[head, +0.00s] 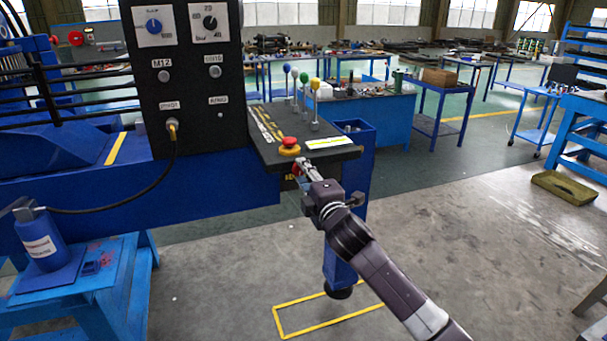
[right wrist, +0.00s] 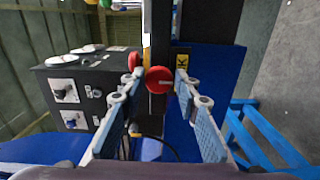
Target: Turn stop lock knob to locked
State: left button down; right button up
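A round red knob (right wrist: 159,79) with a pale line across its face is on the front of the control console, which I take for the stop lock knob. In the head view a bit of red (head: 296,169) shows under the console edge, mostly hidden by my gripper. My right gripper (head: 304,168) is at the console's front edge. In the right wrist view its two fingers (right wrist: 160,77) stand apart, one on each side of the red knob, with gaps visible. I cannot tell the knob's set position. My left gripper is not in view.
A red mushroom button (head: 289,146) on a yellow base sits on the console top (head: 330,156), just above my gripper. Several coloured ball levers (head: 304,91) stand behind it. A black panel (head: 190,80) with dials is at left.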

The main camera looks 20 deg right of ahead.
jog(key=shift+o, duration=1.2)
jog(key=shift+s, duration=0.1)
jog(key=s, duration=1.2)
jog(key=shift+d, duration=0.2)
jog(key=shift+w, duration=0.1)
